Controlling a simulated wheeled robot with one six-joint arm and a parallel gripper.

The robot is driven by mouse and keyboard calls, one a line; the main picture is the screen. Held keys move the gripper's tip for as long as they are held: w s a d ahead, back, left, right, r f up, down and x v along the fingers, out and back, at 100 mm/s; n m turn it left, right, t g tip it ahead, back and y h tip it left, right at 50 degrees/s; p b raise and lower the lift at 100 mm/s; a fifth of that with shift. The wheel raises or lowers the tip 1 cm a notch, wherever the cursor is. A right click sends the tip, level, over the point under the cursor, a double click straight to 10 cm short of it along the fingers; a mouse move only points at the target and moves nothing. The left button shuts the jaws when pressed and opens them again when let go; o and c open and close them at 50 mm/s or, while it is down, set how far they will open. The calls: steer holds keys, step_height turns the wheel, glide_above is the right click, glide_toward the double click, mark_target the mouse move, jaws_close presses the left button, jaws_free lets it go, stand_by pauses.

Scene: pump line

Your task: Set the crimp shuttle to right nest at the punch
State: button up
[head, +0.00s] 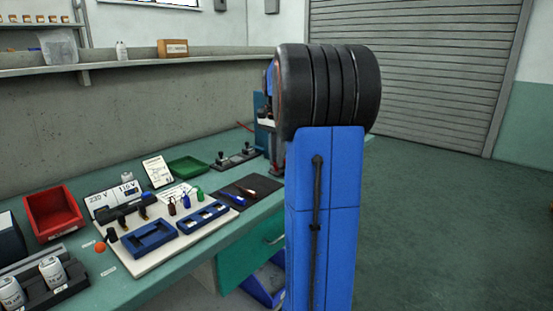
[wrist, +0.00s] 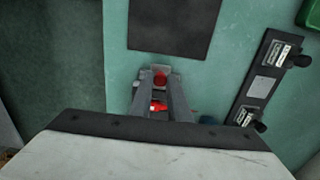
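In the wrist view my gripper (wrist: 160,78) points down at the bench, with two grey fingers set apart. A red knob-like part (wrist: 160,80) shows between the fingertips, and a second red part (wrist: 157,106) shows nearer the palm. I cannot tell whether the fingers touch them. Grey metal shows around the fingertips, and I cannot tell whether it is the crimp shuttle. In the head view a blue machine (head: 261,112), perhaps the punch, stands at the far end of the bench, mostly behind my arm. My gripper and the nests are hidden in that view.
A black strip with two dark knobs (wrist: 264,84) lies right of my gripper. A dark mat (wrist: 170,27) and a green tray (wrist: 311,14) are beyond. In the head view a white board (head: 168,243) holds blue fixtures, and a red bin (head: 53,212) stands left.

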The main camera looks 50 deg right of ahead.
jaws_close()
steer(key=shift+w+d, duration=0.15)
steer(key=shift+d, duration=1.6)
steer(key=shift+w+d, duration=0.15)
steer(key=shift+d, duration=1.6)
steer(key=o, duration=0.7)
jaws_free()
steer(key=shift+c, duration=0.2)
step_height(320, 180, up, 17)
steer(key=shift+r, duration=0.2)
